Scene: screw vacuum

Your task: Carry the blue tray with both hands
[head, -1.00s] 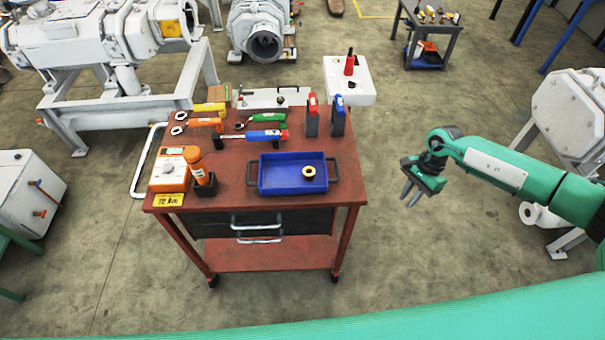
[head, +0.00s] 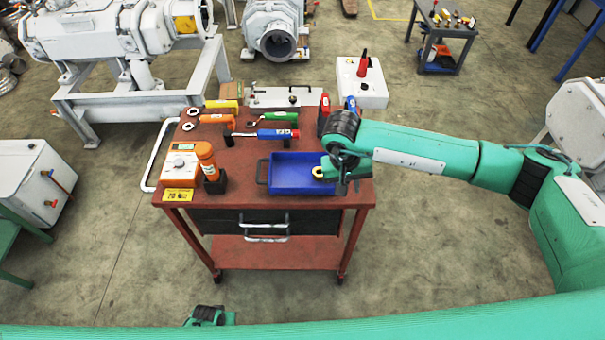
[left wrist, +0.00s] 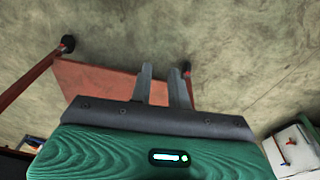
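The blue tray (head: 289,181) lies on top of the red cart (head: 240,150). It has dark handles at its left and right ends and a small brass-coloured ring (head: 317,172) inside at the right. My right gripper (head: 342,187) is at the tray's right end, over the right handle, which it mostly hides. Whether its fingers are closed around the handle cannot be made out. The left handle (head: 262,171) is free. My left gripper (left wrist: 163,76) is empty, its two fingers apart, pointing toward the cart's lower part. In the head view only a bit of the left arm shows at the bottom edge.
An orange box (head: 180,165) and an orange bottle in a black holder (head: 215,184) stand left of the tray. A blue-and-red tool (head: 276,134) and other coloured tools lie behind it. A white rail (head: 157,157) runs along the cart's left side. The floor in front is clear.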

